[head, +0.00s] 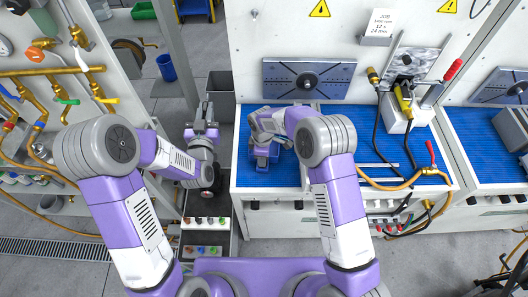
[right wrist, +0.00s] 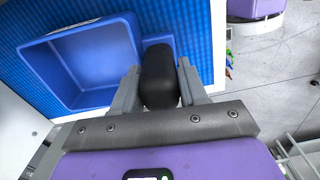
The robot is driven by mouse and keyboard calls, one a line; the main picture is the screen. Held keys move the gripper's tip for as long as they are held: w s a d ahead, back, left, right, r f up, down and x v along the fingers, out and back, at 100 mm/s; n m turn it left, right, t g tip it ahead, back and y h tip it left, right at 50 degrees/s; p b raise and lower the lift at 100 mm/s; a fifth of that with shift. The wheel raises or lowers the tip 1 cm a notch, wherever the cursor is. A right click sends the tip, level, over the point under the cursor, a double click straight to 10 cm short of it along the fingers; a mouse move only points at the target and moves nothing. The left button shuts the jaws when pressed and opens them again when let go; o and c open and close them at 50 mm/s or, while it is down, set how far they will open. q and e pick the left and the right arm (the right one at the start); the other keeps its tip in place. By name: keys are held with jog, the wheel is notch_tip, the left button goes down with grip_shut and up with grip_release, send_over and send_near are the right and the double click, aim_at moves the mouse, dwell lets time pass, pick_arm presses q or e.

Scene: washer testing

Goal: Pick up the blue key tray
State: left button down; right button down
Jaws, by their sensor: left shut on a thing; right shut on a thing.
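The blue key tray (right wrist: 88,72) lies on the blue ribbed mat and looks empty inside in the right wrist view. My right gripper (right wrist: 158,75) is shut on a black rounded piece (right wrist: 160,80) at the tray's side. One finger overlaps the tray's edge; I cannot tell whether the black piece is part of the tray. In the head view my right gripper (head: 256,140) is over the left end of the bench, and my wrist hides much there. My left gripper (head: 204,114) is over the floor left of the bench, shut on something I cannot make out.
The bench's blue mat (head: 350,127) is mostly clear right of my right gripper. Behind it stands a dark metal plate (head: 309,78) on a white panel. Hoses and a red-handled valve (head: 431,153) lie to the right. A rack with coloured parts (head: 206,222) stands below.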

jog(key=shift+w+r, duration=0.1)
jog(key=shift+r, duration=0.05)
jog(key=shift+r, duration=0.3)
pick_arm(q)
jog(key=shift+f, duration=0.2)
pick_arm(e)
notch_tip(320, 180, up, 9)
jog(key=shift+r, duration=0.15)
pick_arm(q)
jog(key=shift+f+b, duration=0.1)
jog(key=shift+b, duration=0.2)
